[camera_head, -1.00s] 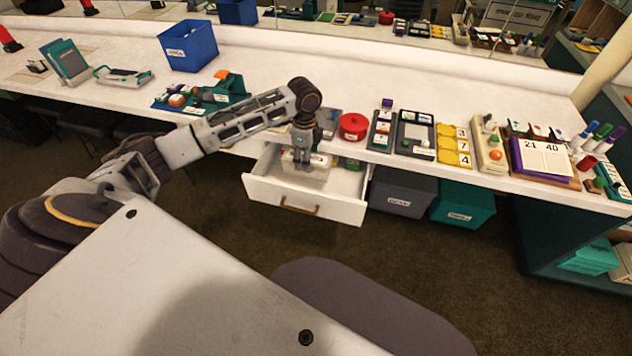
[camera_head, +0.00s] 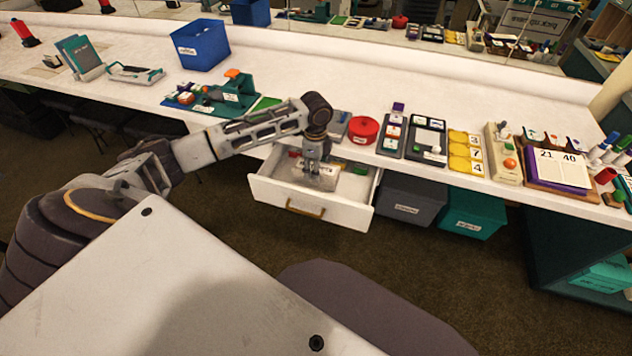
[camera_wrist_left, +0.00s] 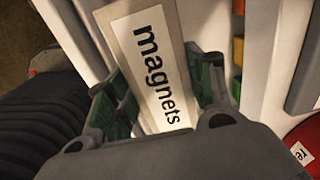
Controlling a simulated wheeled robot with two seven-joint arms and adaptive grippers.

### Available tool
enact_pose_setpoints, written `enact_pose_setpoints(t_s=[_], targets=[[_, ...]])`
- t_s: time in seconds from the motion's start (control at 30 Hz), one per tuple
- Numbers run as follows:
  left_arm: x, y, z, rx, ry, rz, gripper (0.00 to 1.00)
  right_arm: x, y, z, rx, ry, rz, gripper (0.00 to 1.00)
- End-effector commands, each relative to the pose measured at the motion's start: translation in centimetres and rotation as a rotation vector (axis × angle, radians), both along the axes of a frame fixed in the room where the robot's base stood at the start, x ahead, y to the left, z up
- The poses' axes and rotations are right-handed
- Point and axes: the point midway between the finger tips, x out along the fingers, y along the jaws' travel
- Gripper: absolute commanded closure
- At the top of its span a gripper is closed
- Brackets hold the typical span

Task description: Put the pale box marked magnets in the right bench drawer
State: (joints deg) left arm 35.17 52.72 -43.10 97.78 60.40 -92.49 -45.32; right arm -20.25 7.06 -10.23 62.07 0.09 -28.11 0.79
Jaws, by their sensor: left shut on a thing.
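The pale box marked magnets (camera_wrist_left: 155,60) is between the fingers of my left gripper (camera_wrist_left: 165,95) in the left wrist view, its label facing the camera. In the head view my left gripper (camera_head: 313,168) points down into the open bench drawer (camera_head: 310,204), shut on the pale box (camera_head: 322,180). The box is within the drawer's outline; I cannot tell whether it touches the drawer floor. The drawer is pulled out from under the bench top and has a brass-coloured handle. My right gripper is not in view.
A red round tin (camera_head: 363,130) stands on the bench (camera_head: 380,85) just behind the drawer. Trays and yellow number cards (camera_head: 465,152) lie to its right. A grey bin (camera_head: 408,200) and a teal bin (camera_head: 473,211) sit under the bench, right of the drawer. Other small items lie inside the drawer.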

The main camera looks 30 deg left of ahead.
Motion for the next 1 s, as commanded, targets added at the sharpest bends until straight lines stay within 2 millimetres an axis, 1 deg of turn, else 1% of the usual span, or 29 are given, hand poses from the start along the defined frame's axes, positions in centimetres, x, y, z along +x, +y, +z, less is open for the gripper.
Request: enact_pose_setpoints(t_s=[0.03,0.1,0.2,0.4,0.67,0.83,1.0], targets=[[0.0,0.0,-0.8,0.001,0.001,0.001,0.80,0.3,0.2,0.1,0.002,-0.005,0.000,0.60],[0.0,0.0,-1.6,0.001,-0.001,0.000,0.80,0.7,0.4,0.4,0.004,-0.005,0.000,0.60],[0.0,0.0,-2.4,0.001,-0.001,0.000,0.80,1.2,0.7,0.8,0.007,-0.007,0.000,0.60],[0.0,0.0,-2.7,0.000,-0.002,0.000,0.80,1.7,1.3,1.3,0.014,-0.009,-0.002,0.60],[0.0,0.0,-3.0,0.000,-0.001,0.000,0.80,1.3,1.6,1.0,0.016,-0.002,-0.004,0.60],[0.0,-0.1,-4.5,-0.001,0.000,0.000,0.80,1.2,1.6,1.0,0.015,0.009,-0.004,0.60],[0.0,0.0,-6.2,0.000,-0.001,0.000,0.80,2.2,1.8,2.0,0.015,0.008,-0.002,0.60]])
